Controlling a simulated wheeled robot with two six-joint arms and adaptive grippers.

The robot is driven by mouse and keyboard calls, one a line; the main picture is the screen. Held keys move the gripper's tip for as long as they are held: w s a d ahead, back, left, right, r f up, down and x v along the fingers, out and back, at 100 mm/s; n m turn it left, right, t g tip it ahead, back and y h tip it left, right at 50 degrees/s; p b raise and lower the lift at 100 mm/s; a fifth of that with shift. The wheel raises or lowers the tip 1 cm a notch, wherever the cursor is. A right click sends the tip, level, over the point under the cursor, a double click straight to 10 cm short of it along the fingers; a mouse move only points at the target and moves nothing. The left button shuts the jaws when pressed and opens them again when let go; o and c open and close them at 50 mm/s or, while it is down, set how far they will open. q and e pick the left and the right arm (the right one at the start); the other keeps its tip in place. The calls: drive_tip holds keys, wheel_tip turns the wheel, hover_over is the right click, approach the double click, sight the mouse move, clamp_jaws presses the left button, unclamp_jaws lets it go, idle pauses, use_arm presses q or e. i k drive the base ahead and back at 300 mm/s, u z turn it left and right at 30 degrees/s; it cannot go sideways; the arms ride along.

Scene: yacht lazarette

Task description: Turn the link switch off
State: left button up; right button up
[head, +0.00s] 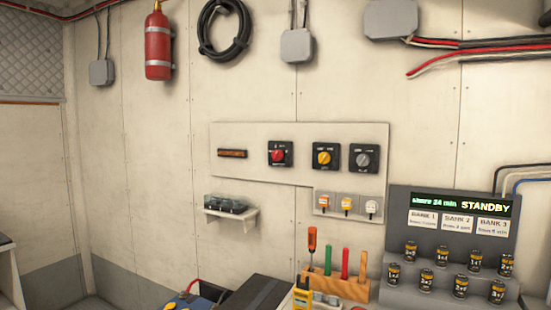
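A pale panel (240,172) on the back wall carries three rotary switches on black square plates. The left one has a red knob (278,155), the middle one a yellow knob (323,158), and the right one a grey knob (364,159). Their small labels are too blurred to read, so I cannot tell which is the link switch or its setting. Neither of my grippers is in view.
Below the panel are small tagged fittings (347,204) and a little wall shelf (230,212). A wooden rack (341,286) holds upright tools. A grey console (398,215) reading STANDBY, with several labelled cylinders, stands at right. The wall before the switches is unobstructed.

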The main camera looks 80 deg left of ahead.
sight(325, 157)
drive_tip(key=u, duration=1.85)
drive_tip(key=k, duration=0.65)
drive_tip(key=u, duration=0.1)
drive_tip(key=i, duration=0.55)
drive_tip(key=u, duration=0.7)
drive_tip(key=i, duration=0.7)
drive_tip(key=z, duration=0.8)
drive_tip(key=i, duration=0.45)
drive_tip(key=z, duration=0.55)
